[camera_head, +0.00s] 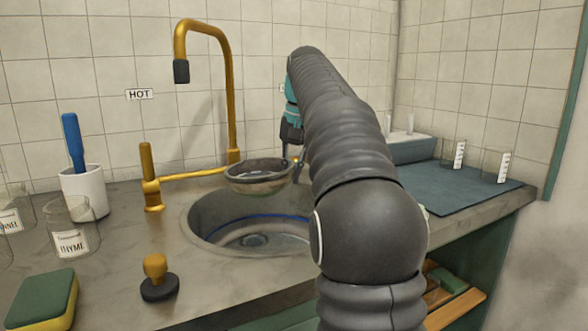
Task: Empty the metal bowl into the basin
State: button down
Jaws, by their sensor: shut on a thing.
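The metal bowl (258,180) is a shallow, dull metal bowl, held over the back of the basin and roughly level. I cannot tell what is inside it. My gripper (297,162) is shut on the bowl's right rim, and my own dark arm partly hides it. The basin (207,226) is a round sink sunk into the stone counter, with a blue line around its inner wall and a drain at the bottom. My arm hides the basin's right side.
A brass faucet (232,110) arches behind the bowl, with a tap handle (146,165) to its left. A plug (158,278), a sponge (42,300), a white cup with a blue-handled brush (84,190) and jars (72,232) stand left. Beakers (453,154) stand on a blue mat (450,196) at right.

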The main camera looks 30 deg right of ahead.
jog(key=shift+w+d+f+t+b, duration=0.1)
jog(key=shift+w+f+t+b, duration=0.35)
jog(key=shift+b, duration=0.35)
jog(key=shift+w+d+r+t+b, duration=0.1)
jog(key=shift+w+d+t+b, duration=0.1)
jog(key=shift+t+b, duration=0.25)
jog(key=shift+w+d+t+b, duration=0.15)
jog(key=shift+w+t+b, duration=0.45)
jog(key=shift+b, duration=0.3)
jog(key=shift+w+d+r+h, duration=0.1)
jog(key=shift+w+r+h, duration=0.15)
jog(key=shift+w+h, duration=0.1)
jog(key=shift+f+t+b, duration=0.1)
jog(key=shift+t+b, duration=0.2)
jog(key=shift+b, duration=0.1)
jog(key=shift+f+b, duration=0.1)
jog(key=shift+b, duration=0.4)
jog(key=t+b, duration=0.1)
jog(key=b, duration=0.1)
jog(key=t+b, duration=0.1)
jog(key=b, duration=0.1)
jog(key=shift+w+t+b, duration=0.2)
jog(key=shift+t+b, duration=0.1)
jog(key=shift+b, duration=0.1)
jog(key=shift+r+t+h, duration=0.25)
jog(key=shift+r+t, duration=0.05)
jog(key=shift+r, duration=0.2)
